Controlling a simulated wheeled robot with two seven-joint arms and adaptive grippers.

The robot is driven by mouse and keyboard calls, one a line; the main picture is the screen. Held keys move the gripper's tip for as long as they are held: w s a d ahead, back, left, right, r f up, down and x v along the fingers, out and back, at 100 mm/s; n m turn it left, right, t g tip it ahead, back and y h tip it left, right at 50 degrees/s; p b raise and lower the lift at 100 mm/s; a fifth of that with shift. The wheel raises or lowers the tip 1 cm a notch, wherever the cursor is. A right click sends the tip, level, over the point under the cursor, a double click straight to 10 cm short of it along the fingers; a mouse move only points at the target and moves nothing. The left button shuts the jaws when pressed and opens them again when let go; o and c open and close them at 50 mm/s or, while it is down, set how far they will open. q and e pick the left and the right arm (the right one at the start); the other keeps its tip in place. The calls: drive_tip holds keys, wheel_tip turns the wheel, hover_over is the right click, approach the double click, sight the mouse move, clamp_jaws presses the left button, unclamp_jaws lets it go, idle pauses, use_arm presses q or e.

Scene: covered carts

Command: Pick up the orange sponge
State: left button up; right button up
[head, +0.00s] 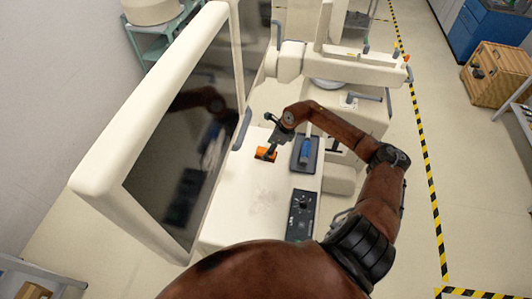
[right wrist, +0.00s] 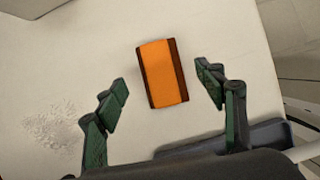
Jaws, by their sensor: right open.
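The orange sponge (head: 266,154) lies on the white cart top (head: 254,196), near the foot of the large dark glass panel. In the right wrist view it is an orange block (right wrist: 162,73) with dark brown long edges, slightly tilted. My right gripper (head: 272,141) hangs just over the sponge in the head view. In the right wrist view its two green fingers (right wrist: 164,87) stand apart, one to each side of the sponge, with a gap on both sides. Nothing is held. My left gripper shows in neither view.
A dark tray with a blue item (head: 305,150) sits right of the sponge. A black control panel (head: 301,214) lies nearer on the cart. The white-framed glass panel (head: 185,140) stands close on the left. A pale speckled patch (right wrist: 55,127) marks the cart top.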

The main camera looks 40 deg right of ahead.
drive_tip(key=shift+p+x, duration=0.3)
drive_tip(key=shift+x, duration=1.3)
drive_tip(key=c, duration=1.2)
